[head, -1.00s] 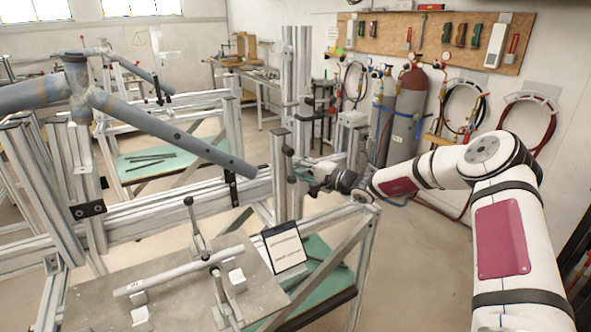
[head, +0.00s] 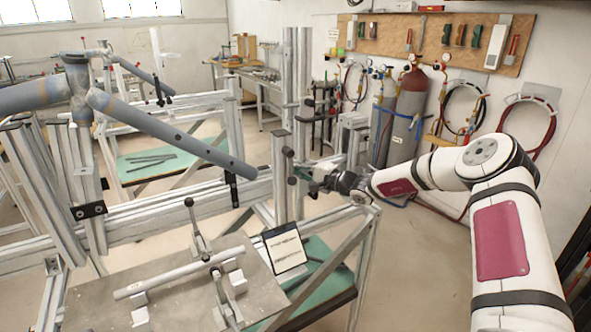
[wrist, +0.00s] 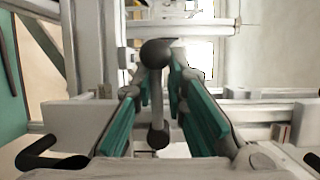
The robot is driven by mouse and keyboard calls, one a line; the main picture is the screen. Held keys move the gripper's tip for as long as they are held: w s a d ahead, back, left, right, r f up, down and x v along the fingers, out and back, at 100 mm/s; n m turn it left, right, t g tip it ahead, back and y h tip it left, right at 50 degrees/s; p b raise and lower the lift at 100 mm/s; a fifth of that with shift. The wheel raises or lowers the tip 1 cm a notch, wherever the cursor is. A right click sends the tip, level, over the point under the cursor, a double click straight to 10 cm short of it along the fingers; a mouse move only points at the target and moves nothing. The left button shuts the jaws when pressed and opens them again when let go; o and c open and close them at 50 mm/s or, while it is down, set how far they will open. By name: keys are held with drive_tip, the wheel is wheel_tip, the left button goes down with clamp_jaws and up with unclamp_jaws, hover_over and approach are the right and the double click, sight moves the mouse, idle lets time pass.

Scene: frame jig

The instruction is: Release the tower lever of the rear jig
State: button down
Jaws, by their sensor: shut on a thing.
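The rear jig's metal tower (head: 284,190) stands at the right end of the rail in the head view, by the end of the blue-grey frame tube (head: 170,130). A lever with dark ball ends (wrist: 157,100) runs lengthwise between my green finger pads in the wrist view. My gripper (head: 305,172) is at the tower's right side, shut on this lever. It also shows in the wrist view (wrist: 160,85), one pad on each side of the lever. The lever's pivot is hard to make out.
A grey plate (head: 85,308) with a clamped tube and another ball lever (head: 190,203) lies in front. A small sign (head: 284,248) stands at its right edge. Gas cylinders (head: 408,115) and hoses are behind my arm. The floor on the right is open.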

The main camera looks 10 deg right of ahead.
drive_tip(key=shift+d+r+m, duration=0.1)
drive_tip(key=shift+d+m, duration=0.05)
drive_tip(key=shift+m, duration=0.45)
drive_tip(key=shift+r, duration=0.3)
idle(0.7)
drive_tip(key=shift+d+r+m+t+y, duration=0.1)
drive_tip(key=shift+r+m+t+y, duration=0.15)
drive_tip(key=shift+m, duration=0.25)
drive_tip(key=shift+w+d+r+m+t+y+p, duration=0.15)
drive_tip(key=shift+r+m+t+p, duration=0.2)
drive_tip(key=shift+m, duration=0.4)
drive_tip(key=shift+d+r+m+t+y+p, duration=0.1)
drive_tip(key=shift+r+m+t+p, duration=0.25)
drive_tip(key=shift+m, duration=0.4)
drive_tip(key=shift+f, duration=0.1)
drive_tip(key=c, duration=1.7)
unclamp_jaws()
drive_tip(key=shift+f, duration=0.1)
